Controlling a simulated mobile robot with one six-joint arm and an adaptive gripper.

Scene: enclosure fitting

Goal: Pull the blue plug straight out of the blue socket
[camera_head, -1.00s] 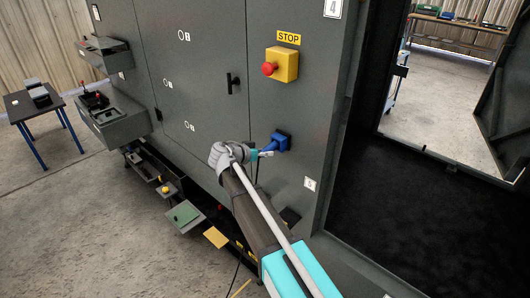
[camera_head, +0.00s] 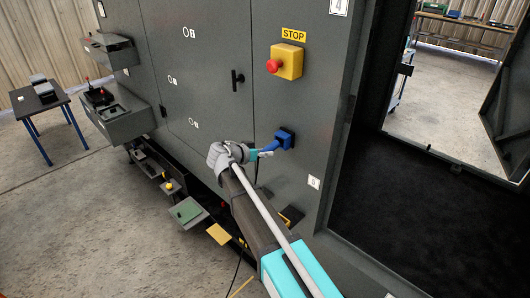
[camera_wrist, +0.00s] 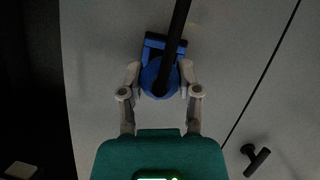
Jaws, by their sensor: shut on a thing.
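The blue socket (camera_head: 285,137) sits on the grey cabinet front, below the yellow stop box. The blue plug (camera_head: 269,149) is at the socket, with its front end against or inside it; how deep it sits I cannot tell. My gripper (camera_head: 263,153) comes from the lower left and is shut on the plug. In the wrist view, the fingertips of my gripper (camera_wrist: 160,77) press on both sides of the round blue plug (camera_wrist: 158,86). The square blue socket (camera_wrist: 152,43) shows behind it. A black cable crosses over the plug and hides part of it.
The yellow stop box (camera_head: 287,61) with its red button is above the socket. A black door handle (camera_head: 237,79) is at upper left of it. The doorway (camera_head: 400,190) is open at the right. Shelves and trays (camera_head: 187,211) jut out at lower left.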

